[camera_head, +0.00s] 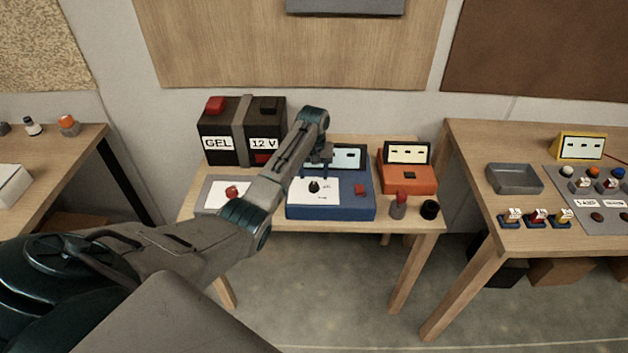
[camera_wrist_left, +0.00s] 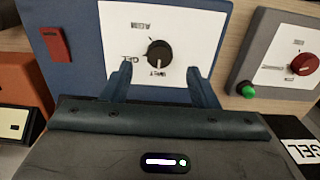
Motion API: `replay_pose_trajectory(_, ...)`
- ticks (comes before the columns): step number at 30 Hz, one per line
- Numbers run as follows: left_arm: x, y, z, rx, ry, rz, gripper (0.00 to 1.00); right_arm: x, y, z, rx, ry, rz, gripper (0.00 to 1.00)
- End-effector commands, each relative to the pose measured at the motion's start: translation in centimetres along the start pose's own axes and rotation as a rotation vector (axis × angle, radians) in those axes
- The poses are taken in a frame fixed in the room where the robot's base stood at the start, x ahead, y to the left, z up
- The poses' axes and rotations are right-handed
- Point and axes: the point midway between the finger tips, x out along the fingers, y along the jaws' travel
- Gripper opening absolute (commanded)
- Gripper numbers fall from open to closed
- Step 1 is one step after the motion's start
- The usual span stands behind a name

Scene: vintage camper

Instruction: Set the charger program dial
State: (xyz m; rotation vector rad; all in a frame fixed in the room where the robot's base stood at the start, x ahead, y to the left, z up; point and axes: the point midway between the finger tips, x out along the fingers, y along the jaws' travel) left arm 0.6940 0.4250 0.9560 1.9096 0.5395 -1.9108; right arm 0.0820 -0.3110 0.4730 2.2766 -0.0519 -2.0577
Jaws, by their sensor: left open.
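The blue charger (camera_head: 340,213) sits on the middle wooden table, with a display (camera_head: 351,157) at its back and a red switch (camera_head: 360,189). Its black program dial (camera_head: 314,187) is on a white panel. In the left wrist view, the dial (camera_wrist_left: 159,54) shows among labels that read AGM, GEL and WET, upside down; I cannot tell for sure which one it points at. My left gripper (camera_head: 317,160) is above the dial. In the wrist view its open fingers (camera_wrist_left: 161,84) point towards the dial, one to each side, with nothing between them. My right gripper is not in view.
A black battery (camera_head: 222,151) labelled GEL 12 V stands behind left. A grey box with a red knob (camera_head: 232,192) is left of the charger. An orange device (camera_head: 407,177) and two small cylinders (camera_head: 398,205) are to the right. Another table (camera_head: 470,150) stands further right.

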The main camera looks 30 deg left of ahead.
Motion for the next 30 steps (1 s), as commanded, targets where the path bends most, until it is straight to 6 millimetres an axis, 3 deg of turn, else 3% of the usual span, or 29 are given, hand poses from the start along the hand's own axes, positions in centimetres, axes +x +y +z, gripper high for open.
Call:
replay_pose_trajectory(9,4.4,0.0,0.0,0.0,-0.001,0.001,0.54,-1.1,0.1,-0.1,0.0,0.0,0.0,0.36)
replay_pose_trajectory(20,5.1,0.0,0.0,0.001,0.001,0.001,0.54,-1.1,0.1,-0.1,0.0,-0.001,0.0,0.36)
replay_pose_trajectory(21,5.1,0.0,0.0,0.001,0.001,0.001,0.52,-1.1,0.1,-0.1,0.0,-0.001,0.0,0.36)
replay_pose_trajectory(27,5.1,0.0,0.0,0.001,0.001,0.001,0.13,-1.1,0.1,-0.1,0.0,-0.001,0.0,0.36)
replay_pose_trajectory(30,5.1,0.0,0.0,0.001,0.001,0.001,0.1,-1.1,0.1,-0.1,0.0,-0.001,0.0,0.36)
